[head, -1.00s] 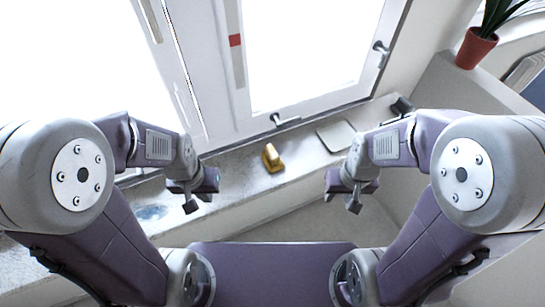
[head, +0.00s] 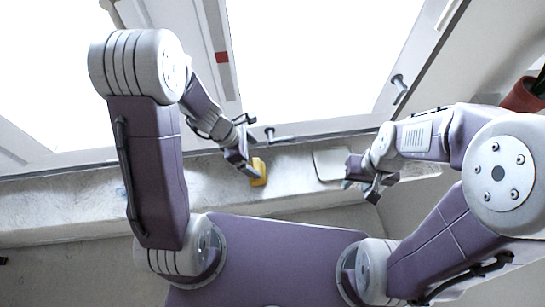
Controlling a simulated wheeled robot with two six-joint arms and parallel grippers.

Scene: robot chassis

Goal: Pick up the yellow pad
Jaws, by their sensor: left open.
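The yellow pad (head: 260,172) is a small yellow block on the pale stone sill below the window. My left gripper (head: 253,172) is open and right at the pad, with its fingers over the pad's left side. I cannot tell whether a finger touches it. My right gripper (head: 377,188) is over the right part of the sill, well away from the pad. Its jaws look apart, with nothing seen between them.
A flat white square (head: 331,165) lies on the sill (head: 215,180) between the pad and my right gripper. Window handles (head: 270,133) stick out behind the sill. A red plant pot (head: 523,95) stands at the far right. The sill left of the pad is mostly clear.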

